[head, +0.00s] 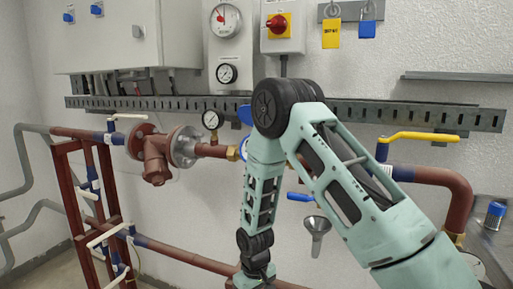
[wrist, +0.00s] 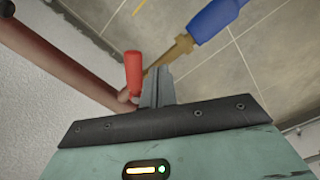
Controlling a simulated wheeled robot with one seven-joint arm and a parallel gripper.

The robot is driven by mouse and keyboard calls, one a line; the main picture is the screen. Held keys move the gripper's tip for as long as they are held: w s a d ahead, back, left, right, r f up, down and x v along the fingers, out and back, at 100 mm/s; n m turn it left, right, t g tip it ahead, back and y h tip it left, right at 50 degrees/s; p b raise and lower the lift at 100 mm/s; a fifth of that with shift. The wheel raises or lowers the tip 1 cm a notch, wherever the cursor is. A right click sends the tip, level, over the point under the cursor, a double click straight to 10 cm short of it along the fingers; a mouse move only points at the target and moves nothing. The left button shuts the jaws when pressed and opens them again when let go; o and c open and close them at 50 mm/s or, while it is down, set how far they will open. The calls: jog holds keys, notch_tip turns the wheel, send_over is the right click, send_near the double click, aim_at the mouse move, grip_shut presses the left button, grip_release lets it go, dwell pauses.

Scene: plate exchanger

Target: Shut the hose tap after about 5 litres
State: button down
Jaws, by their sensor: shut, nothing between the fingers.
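In the wrist view a hose tap shows with a red handle (wrist: 133,72) that stands out from the end of a brown-red pipe (wrist: 62,60). A brass fitting (wrist: 172,50) leads from it to a blue hose end (wrist: 217,18). My gripper (wrist: 158,75) is shut and empty, its grey fingertips just right of the red handle. I cannot tell whether they touch it. The fingers partly hide the tap's body. In the head view my arm reaches down to the bottom edge; the gripper and the tap are not visible there.
A yellow-handled valve (head: 418,137) sits on the right pipe. A pressure gauge (head: 211,120) and a flanged strainer (head: 157,155) are on the left pipe. A funnel (head: 316,230) hangs behind my arm. A red pipe rack (head: 75,205) stands at left. Tiled floor (wrist: 270,60) lies below.

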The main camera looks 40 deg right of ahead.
dwell(0.3)
jog(key=s+d+p, duration=0.1)
jog(key=d, duration=0.6)
jog(key=shift+p, duration=0.3)
dwell(1.0)
jog(key=shift+r, duration=0.1)
notch_tip(320, 180, up, 16)
jog(key=p, duration=1.3)
jog(key=shift+s+a, duration=0.4)
jog(key=shift+a, duration=0.05)
jog(key=shift+a, duration=0.1)
